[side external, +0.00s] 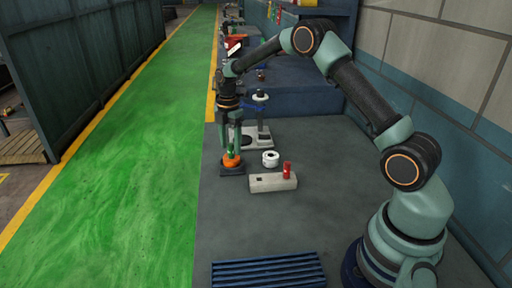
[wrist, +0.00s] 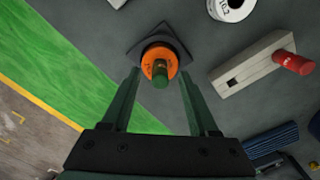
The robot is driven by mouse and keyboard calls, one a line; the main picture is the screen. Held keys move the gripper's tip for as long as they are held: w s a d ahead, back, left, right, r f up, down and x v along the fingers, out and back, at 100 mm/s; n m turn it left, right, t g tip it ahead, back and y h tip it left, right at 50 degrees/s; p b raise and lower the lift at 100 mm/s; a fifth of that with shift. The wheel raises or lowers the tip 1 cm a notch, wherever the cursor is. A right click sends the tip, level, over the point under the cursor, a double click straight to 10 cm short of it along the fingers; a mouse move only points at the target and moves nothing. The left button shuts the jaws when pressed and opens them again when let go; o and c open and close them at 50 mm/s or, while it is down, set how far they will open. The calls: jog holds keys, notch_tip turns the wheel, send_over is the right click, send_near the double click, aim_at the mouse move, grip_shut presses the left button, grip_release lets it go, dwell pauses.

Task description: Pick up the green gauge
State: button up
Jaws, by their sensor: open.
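In the side view my gripper (side external: 231,132) points down just above the drum. The fingertip height against the gauge is hard to tell.
A white ring (side external: 270,159) and a beige slotted block (side external: 262,183) with a red cylinder (side external: 287,170) stand to the right. A grey stand (side external: 258,136) is close behind. A blue ribbed mat (side external: 268,271) lies in front. Bare bench lies between mat and block.

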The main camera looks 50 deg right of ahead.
jog(key=shift+f, duration=0.7)
grip_shut()
jog(key=shift+r, duration=0.15)
